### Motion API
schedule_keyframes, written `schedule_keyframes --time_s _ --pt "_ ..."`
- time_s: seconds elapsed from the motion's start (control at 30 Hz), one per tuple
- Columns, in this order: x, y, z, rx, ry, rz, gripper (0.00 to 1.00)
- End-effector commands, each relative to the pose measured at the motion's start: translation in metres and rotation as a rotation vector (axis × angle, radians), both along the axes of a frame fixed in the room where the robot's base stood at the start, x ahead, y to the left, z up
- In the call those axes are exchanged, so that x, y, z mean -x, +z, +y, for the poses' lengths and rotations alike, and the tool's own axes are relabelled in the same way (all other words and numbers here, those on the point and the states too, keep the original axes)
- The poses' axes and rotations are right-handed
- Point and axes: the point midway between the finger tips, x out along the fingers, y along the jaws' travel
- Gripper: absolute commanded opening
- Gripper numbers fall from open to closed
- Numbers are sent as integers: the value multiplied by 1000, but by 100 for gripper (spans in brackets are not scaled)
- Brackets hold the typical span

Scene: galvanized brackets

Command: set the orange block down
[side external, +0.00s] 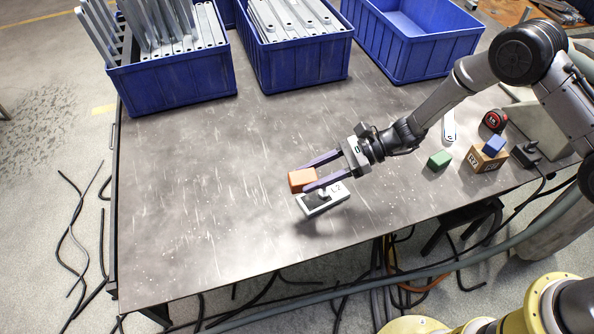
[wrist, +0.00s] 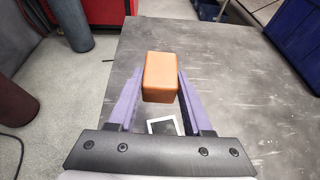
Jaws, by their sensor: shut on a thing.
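The orange block (side external: 302,180) is held between the two purple fingers of my gripper (side external: 306,179). In the wrist view the orange block (wrist: 160,77) sits at the fingertips of my gripper (wrist: 160,85), with one finger on each side. In the side view the block and fingertips show just behind a grey and black device (side external: 323,200) marked L2. I cannot tell exactly how high the block is above the metal table (side external: 200,200).
The table's left is clear.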

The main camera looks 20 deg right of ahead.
Motion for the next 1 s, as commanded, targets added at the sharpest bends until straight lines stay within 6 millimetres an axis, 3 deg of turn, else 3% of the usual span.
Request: schedule_keyframes --time_s 0.37,0.53,0.67,1.0 --pt "9 6 -6 -2 18 -2 0" --pt "37 -7 -15 0 75 6 0" --pt "55 -15 -49 -1 57 6 0" --pt "104 -16 -167 -2 -155 3 0"
